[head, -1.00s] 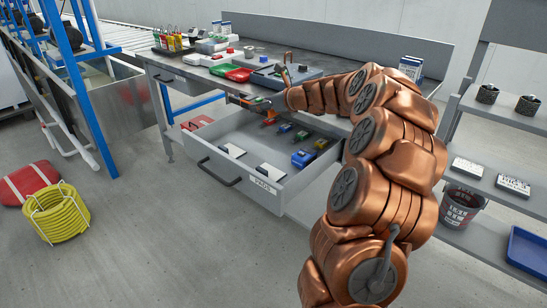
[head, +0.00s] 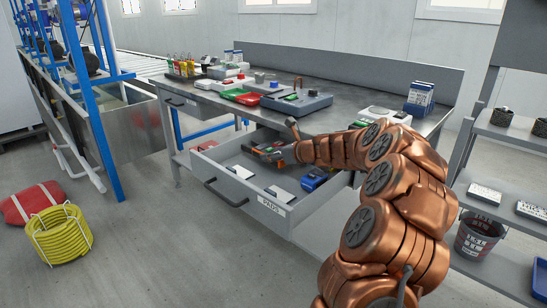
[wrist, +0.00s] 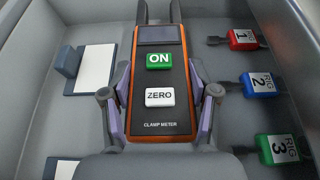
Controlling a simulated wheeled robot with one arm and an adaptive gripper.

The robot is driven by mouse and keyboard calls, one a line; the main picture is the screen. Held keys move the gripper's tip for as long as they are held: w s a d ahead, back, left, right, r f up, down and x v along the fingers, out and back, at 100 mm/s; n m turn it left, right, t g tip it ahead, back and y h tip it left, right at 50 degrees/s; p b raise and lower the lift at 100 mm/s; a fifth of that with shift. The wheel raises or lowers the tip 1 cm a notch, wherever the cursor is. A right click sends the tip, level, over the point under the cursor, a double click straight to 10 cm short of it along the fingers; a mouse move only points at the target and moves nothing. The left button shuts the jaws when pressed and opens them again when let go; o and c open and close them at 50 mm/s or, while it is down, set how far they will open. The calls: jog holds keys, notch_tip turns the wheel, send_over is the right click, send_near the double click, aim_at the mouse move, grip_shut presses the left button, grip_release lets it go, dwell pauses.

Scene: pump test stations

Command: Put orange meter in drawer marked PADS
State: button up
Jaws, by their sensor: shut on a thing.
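The orange meter (wrist: 160,108), a clamp meter with a dark face, a green ON button and a white ZERO button, fills the middle of the wrist view. My gripper (wrist: 160,92) is shut on it, with a finger on each long side. In the head view my gripper (head: 270,156) is low over the open drawer marked PADS (head: 236,187), and the meter is partly hidden by it. In the wrist view, the drawer's grey floor and walls surround the meter. I cannot tell whether the meter touches the floor.
The drawer holds white pads (wrist: 96,66) at left and red, blue and green tagged items at right, including a blue one (wrist: 259,83). The grey workbench (head: 330,118) above carries a grey case (head: 297,102) and red and green trays. A shelf unit stands at right.

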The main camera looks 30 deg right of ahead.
jog(key=shift+f, duration=0.5)
jog(key=o, duration=1.5)
jog(key=shift+r, duration=0.1)
jog(key=shift+r, duration=0.25)
jog(key=p+v, duration=0.3)
jog(key=v, duration=0.9)
jog(key=shift+r, duration=0.25)
